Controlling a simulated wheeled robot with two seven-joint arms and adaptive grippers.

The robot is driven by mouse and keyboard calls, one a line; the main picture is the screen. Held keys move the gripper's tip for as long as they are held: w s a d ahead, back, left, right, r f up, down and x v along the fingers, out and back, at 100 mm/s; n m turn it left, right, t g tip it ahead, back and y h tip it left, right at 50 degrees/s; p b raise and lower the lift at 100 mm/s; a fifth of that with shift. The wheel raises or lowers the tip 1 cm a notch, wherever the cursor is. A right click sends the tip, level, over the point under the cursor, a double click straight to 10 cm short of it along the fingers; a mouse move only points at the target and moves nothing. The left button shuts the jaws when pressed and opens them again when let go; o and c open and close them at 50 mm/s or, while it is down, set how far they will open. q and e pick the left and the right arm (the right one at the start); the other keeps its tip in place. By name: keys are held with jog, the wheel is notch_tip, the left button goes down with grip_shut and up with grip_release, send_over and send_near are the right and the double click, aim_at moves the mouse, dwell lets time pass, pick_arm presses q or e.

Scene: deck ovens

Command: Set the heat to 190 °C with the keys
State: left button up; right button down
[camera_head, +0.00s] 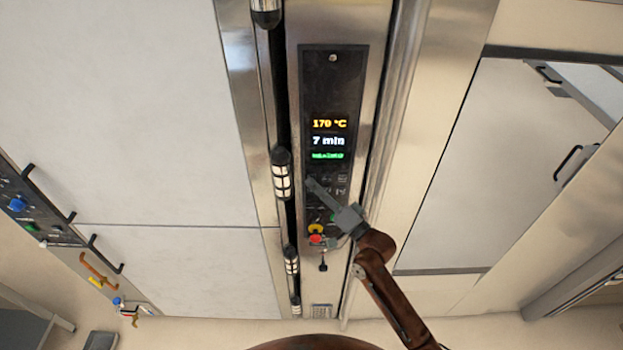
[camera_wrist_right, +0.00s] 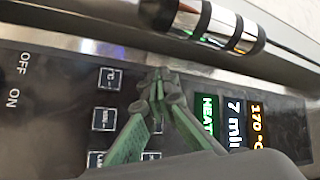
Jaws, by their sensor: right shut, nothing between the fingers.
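The dark control panel (camera_head: 318,80) carries a display (camera_head: 329,138) reading 170 °C in orange and 7 min in white, with a green line below. In the right wrist view the display (camera_wrist_right: 235,119) shows 170 °C, 7 min and a green field beginning HEAT. Small square keys (camera_wrist_right: 104,118) with pale outlines sit beside it; their labels are too small to read surely. My right gripper (camera_head: 314,187) is shut and empty, its tips over the key area just below the display. In its wrist view the fingers (camera_wrist_right: 160,85) partly hide some keys; contact cannot be told. My left gripper is out of view.
A yellow and a red control (camera_head: 316,239) lie lower on the panel, near my right gripper. A dark handle bar with metal bands (camera_head: 281,175) runs along the panel's left side. A steel rail (camera_head: 398,90) runs along its right.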

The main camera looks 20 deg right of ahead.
dwell(0.3)
jog(key=shift+s+a+p, duration=0.2)
jog(key=shift+s+p, duration=0.3)
jog(key=shift+s, duration=0.3)
jog(key=shift+w, duration=0.15)
jog(key=shift+w+d, duration=0.1)
jog(key=shift+w, duration=0.2)
